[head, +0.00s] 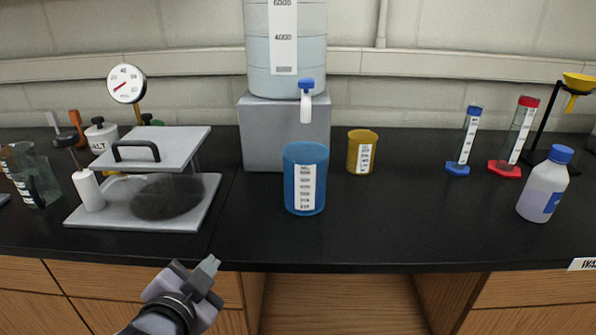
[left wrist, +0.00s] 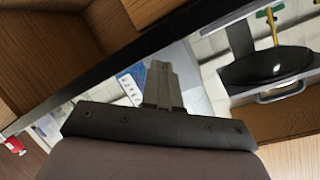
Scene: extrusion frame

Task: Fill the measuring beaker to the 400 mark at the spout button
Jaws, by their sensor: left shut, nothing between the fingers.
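A blue measuring beaker (head: 306,178) with a white scale strip stands upright on the black bench in the head view, in front of the grey block and below the spout. I cannot make out its 400 mark or any liquid inside it. The spout (head: 306,103) has a blue button (head: 306,85) on top and sits low on the large clear water tank (head: 286,40). My left gripper (head: 207,270) is shut and empty, in front of the bench edge, left of and nearer than the beaker. It also shows in the left wrist view (left wrist: 160,85). My right gripper is out of view.
The tank stands on a grey block (head: 264,130). A yellow beaker (head: 362,152) stands right of the blue one. A press-like device with a raised plate (head: 150,147) stands at left. Cylinders and a bottle (head: 544,184) stand at right. The bench front between is clear.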

